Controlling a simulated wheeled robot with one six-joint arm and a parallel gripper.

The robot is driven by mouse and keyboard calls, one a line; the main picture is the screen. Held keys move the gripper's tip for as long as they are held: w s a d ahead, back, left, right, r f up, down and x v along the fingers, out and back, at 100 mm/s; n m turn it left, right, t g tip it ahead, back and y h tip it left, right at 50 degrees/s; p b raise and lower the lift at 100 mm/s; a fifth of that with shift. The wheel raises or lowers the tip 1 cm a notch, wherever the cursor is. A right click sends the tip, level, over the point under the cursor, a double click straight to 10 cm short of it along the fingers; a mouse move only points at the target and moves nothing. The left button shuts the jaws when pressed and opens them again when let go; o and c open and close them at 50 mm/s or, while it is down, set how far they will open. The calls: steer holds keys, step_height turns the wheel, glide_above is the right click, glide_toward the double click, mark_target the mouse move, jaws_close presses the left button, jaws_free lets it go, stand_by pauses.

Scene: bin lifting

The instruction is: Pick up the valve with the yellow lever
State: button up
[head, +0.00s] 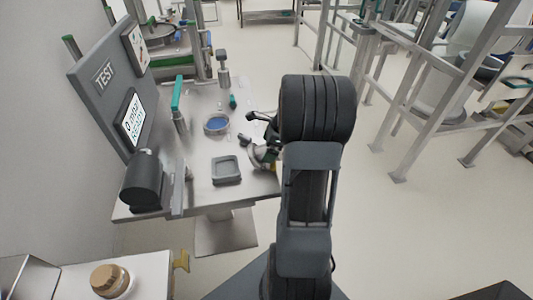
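No valve with a clearly yellow lever can be made out. A silvery metal fitting (264,155) with some green on it, perhaps a valve, is at the right edge of the grey test table, partly hidden by my arm. Dark parts that look like my gripper (253,128) show just left of my arm's dark end, above and beside this fitting. Most of the gripper is hidden behind the arm, so I cannot tell whether it is open or touches the fitting. A small yellow piece (182,260) shows at the right edge of the front-left table; its kind is unclear.
The test table (205,145) holds a grey square tray (226,169), a round dish with blue inside (217,124), a teal-handled fixture (178,105) and a dark cylinder (143,182). Metal frames (440,90) stand right; floor between is clear.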

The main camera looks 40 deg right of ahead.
steer(key=shift+c, duration=0.5)
steer(key=shift+w, duration=0.1)
steer(key=c, duration=1.2)
steer(key=shift+r, duration=0.1)
steer(key=shift+r, duration=0.1)
steer(key=shift+r, duration=0.55)
step_height(320, 180, up, 2)
steer(key=shift+w+d+r, duration=0.1)
steer(key=shift+d, duration=0.05)
steer(key=shift+w+d+r+p, duration=0.15)
steer(key=shift+w+d+r, duration=1.3)
steer(key=shift+d, duration=0.4)
steer(key=shift+w+d+r+p, duration=0.2)
steer(key=shift+w+d+r, duration=1.05)
steer(key=shift+d+r, duration=0.5)
steer(key=shift+w+d+r+p, duration=0.15)
steer(key=shift+w+d+r, duration=1.3)
steer(key=shift+d, duration=0.45)
